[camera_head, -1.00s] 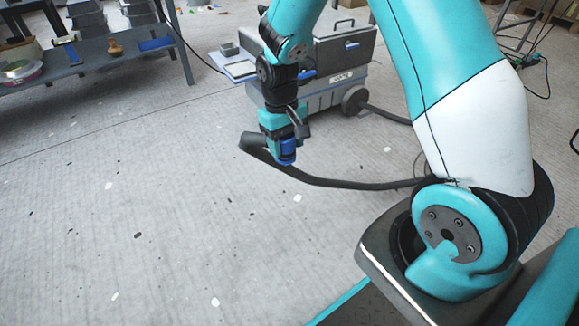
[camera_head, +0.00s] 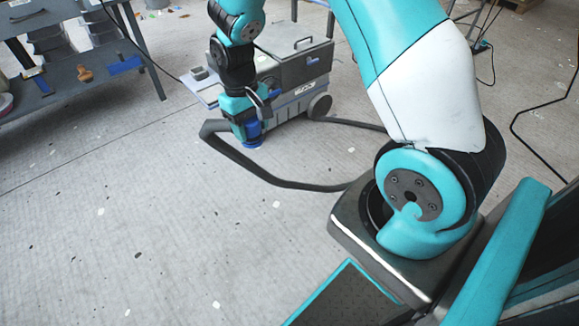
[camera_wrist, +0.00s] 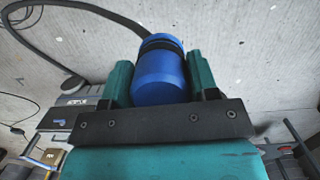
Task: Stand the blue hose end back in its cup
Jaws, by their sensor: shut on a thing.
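The blue hose end (camera_head: 253,130) is in my gripper (camera_head: 246,127), low in front of the grey wheeled machine. The wrist view shows the hose end (camera_wrist: 160,78) between the two teal fingers of my gripper (camera_wrist: 160,66), which are shut on it. The dark hose (camera_head: 255,172) bends away left from the hose end, then loops right across the floor and back toward the machine. A small grey block-like thing (camera_head: 200,73) sits on the machine's side tray; I cannot tell whether it is the cup.
The grey wheeled machine (camera_head: 290,75) stands just behind my gripper, with its pale side tray (camera_head: 203,90) jutting left. A dark shelf table (camera_head: 100,85) with several small items is at the upper left. The speckled floor in front is clear.

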